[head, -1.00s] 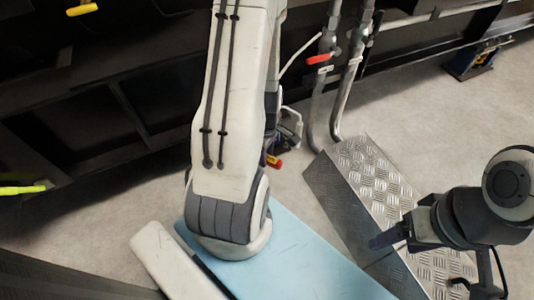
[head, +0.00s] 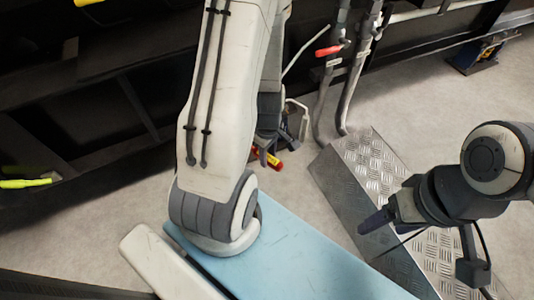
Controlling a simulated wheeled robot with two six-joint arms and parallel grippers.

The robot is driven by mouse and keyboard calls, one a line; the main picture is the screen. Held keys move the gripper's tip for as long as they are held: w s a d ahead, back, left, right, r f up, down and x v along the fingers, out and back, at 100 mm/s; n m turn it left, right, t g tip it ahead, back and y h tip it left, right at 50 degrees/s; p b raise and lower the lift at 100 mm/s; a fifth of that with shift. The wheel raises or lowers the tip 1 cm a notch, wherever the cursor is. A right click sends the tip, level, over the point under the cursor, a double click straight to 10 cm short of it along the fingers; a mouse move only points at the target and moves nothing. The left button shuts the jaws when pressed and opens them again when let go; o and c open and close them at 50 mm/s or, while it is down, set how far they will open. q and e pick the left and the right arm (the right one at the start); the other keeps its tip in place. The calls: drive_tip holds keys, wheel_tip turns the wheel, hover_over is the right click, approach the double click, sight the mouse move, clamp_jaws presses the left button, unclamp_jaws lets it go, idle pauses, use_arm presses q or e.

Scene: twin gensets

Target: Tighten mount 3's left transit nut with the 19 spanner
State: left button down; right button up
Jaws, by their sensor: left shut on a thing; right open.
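My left gripper (head: 266,146) is beyond my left forearm, low near the floor by the dark frame. It is shut on a small red-and-yellow tool (head: 272,160); only a short coloured piece of it shows, so I cannot tell if it is the 19 spanner. The arm hides part of the gripper. My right gripper (head: 378,222) is open and empty above the chequer-plate step at the right. Mount 3 and its left transit nut cannot be made out.
A metal chequer-plate step (head: 372,165) stands right of centre. Grey pipes (head: 354,95) with a red valve handle (head: 329,50) rise behind it. A blue mount (head: 478,58) sits at the far right. Dark frame beams (head: 90,70) run along the back left.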

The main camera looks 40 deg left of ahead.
use_arm(q)
drive_tip(key=s+p, duration=0.1)
drive_tip(key=p, duration=0.3)
drive_tip(key=s+m+p, duration=0.1)
drive_tip(key=s+p, duration=0.1)
drive_tip(key=p, duration=0.2)
drive_tip(key=shift+a+m+p, duration=0.2)
drive_tip(key=shift+m+p, duration=0.1)
drive_tip(key=shift+p, duration=0.05)
drive_tip(key=s+p, duration=0.1)
drive_tip(key=s+m+p, duration=0.1)
drive_tip(key=s+p, duration=0.1)
drive_tip(key=shift+s+a+m, duration=0.1)
drive_tip(key=shift+a+m, duration=0.2)
drive_tip(key=shift+m, duration=0.1)
